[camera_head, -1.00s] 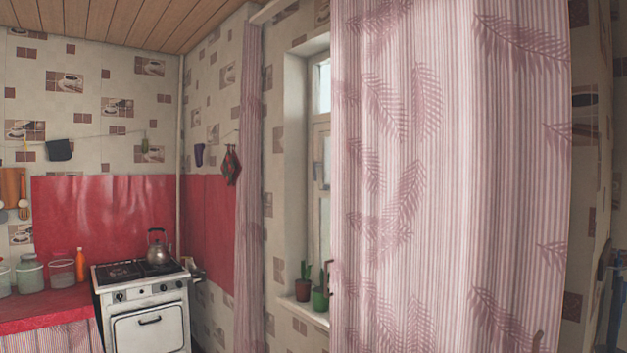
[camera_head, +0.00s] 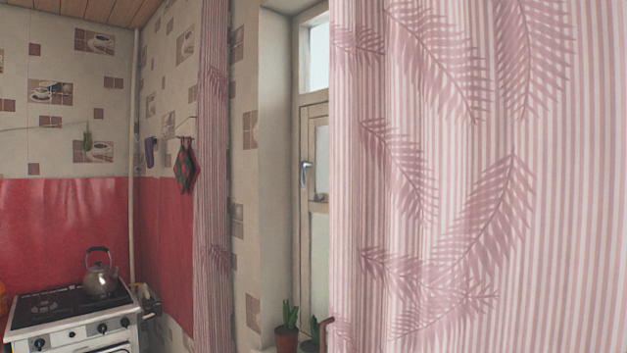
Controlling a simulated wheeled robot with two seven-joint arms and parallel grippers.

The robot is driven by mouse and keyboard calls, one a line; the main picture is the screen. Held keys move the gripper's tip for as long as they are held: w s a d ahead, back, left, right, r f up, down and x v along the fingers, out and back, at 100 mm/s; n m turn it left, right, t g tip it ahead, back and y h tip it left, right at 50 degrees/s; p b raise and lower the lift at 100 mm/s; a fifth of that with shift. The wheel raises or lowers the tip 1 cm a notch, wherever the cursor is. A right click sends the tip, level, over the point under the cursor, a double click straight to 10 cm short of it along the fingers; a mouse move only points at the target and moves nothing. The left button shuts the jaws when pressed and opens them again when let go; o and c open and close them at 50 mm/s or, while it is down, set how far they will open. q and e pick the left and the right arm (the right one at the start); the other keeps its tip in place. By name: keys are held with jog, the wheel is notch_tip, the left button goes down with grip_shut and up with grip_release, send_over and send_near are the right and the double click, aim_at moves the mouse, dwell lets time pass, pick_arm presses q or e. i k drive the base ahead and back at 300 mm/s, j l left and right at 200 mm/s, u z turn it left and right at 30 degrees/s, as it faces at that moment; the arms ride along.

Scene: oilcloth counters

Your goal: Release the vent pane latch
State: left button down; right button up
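The window (camera_head: 312,150) stands in a recess right of centre, with a wooden frame and an upper pane. A small metal handle or latch (camera_head: 306,174) shows on the frame's left side, beside a small pane (camera_head: 321,160). I cannot tell whether it is latched. The large pink striped curtain (camera_head: 470,180) with leaf prints hides the right part of the window. Neither of my grippers is in view.
A narrow curtain (camera_head: 211,170) hangs left of the recess. Potted cacti (camera_head: 286,328) stand on the sill at the bottom. A stove (camera_head: 75,318) with a kettle (camera_head: 100,275) is at the lower left. The big curtain fills the right half.

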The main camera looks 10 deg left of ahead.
aim_at(303, 165)
jog(key=i+j, duration=0.15)
jog(key=i, duration=0.3)
jog(key=i+j+z, duration=0.1)
jog(key=i, duration=0.35)
jog(key=i+j, duration=0.3)
jog(key=i+j+z, duration=0.1)
jog(key=i, duration=0.45)
jog(key=j, duration=0.1)
